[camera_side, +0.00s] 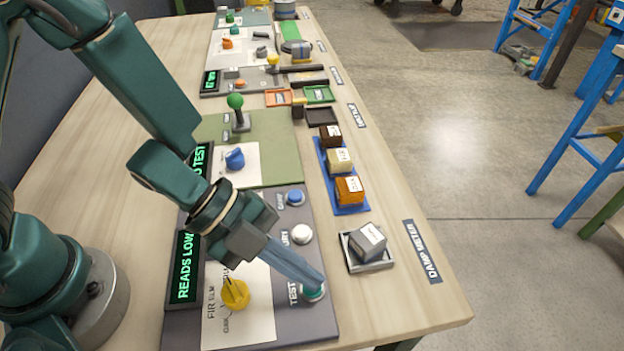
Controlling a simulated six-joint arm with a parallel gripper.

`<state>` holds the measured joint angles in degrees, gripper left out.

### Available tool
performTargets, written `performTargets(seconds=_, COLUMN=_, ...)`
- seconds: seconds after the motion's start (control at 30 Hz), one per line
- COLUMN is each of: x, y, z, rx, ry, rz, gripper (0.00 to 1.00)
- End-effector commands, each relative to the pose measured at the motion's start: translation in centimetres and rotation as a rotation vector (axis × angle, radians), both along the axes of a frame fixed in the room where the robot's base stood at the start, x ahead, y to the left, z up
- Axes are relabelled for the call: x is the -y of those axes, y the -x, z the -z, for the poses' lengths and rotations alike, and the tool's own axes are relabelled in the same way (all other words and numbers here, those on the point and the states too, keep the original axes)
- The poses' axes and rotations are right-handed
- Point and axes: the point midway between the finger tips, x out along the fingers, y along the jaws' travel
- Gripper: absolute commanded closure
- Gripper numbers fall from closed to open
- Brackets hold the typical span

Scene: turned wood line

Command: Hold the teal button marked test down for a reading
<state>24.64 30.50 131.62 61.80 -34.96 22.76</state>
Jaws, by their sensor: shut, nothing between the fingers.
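The teal button marked TEST (314,296) sits at the near right of a grey panel (318,322). My gripper (313,284) is shut and empty, and its fingertips come down onto the button, covering part of it. I cannot tell how far the button is pressed. A display (184,268) at the panel's left shows green letters that read "READS LOW". A yellow knob (235,294) stands on the panel's pale plate, left of the button.
A white button (302,234) and a blue button (295,198) lie farther up the panel. A grey block (368,240) sits in a small tray on the right. Beyond are a green panel (272,150) and a blue tray (350,210) of labelled blocks. The table's near right corner is clear.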

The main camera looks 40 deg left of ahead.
Motion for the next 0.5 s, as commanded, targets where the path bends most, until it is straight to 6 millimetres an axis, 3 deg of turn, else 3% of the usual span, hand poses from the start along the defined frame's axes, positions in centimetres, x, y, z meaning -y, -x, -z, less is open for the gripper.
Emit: performTargets(seconds=0.5, x=0.0, y=0.0, z=-1.6, rx=0.0, ry=-0.001, rz=-0.001, gripper=1.0)
